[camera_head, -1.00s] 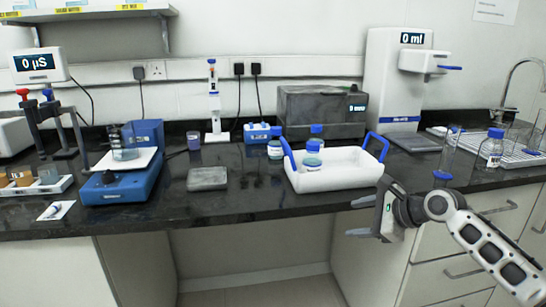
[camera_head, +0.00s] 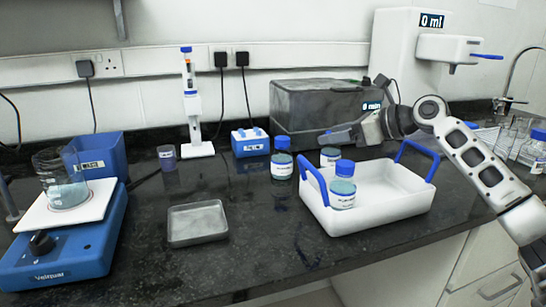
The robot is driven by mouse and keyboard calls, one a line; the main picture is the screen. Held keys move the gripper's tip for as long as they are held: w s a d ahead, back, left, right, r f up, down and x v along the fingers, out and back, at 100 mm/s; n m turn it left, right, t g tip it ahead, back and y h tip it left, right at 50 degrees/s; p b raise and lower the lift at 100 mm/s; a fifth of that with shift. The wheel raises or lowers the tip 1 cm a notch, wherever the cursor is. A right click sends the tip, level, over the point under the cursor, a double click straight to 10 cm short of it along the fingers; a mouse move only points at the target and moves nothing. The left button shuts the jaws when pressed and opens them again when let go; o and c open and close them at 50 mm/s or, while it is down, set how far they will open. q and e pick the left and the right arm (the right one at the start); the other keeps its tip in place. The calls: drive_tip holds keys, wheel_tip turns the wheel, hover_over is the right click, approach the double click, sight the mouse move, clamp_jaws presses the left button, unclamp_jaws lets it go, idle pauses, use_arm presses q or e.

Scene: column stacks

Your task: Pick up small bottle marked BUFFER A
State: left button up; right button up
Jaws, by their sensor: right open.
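Three small blue-capped bottles with white labels show; the label print is too small to read, so I cannot tell which is BUFFER A. One bottle (camera_head: 281,160) stands on the bench left of the white tray. Another bottle (camera_head: 343,187) is at the left end inside the tray. A third bottle (camera_head: 330,156) stands behind the tray, its upper part partly covered by my right gripper. My right gripper (camera_head: 338,136) is open, its fingers pointing left at this third bottle, close to its cap; I cannot tell whether they touch. My left gripper is out of view.
The white tray (camera_head: 390,208) has raised blue handles. A grey box machine (camera_head: 305,105) stands behind the bottles. A blue rack (camera_head: 250,143), a shallow grey dish (camera_head: 197,222) and a blue stirrer (camera_head: 75,255) with a beaker stand left. The front bench is clear.

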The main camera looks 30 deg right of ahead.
sight(283, 139)
drive_tip(key=shift+a+r+p+x, duration=0.1)
drive_tip(key=shift+a+p+x, duration=0.15)
drive_tip(key=shift+x, duration=2.15)
drive_tip(key=shift+a+r+p+x, duration=0.1)
drive_tip(key=shift+a+p+x, duration=0.1)
drive_tip(key=shift+x, duration=2.15)
drive_tip(key=shift+a+r+p+x, duration=0.15)
drive_tip(key=shift+p+x, duration=0.1)
drive_tip(key=shift+x, duration=2.15)
drive_tip(key=shift+s, duration=0.2)
clamp_jaws()
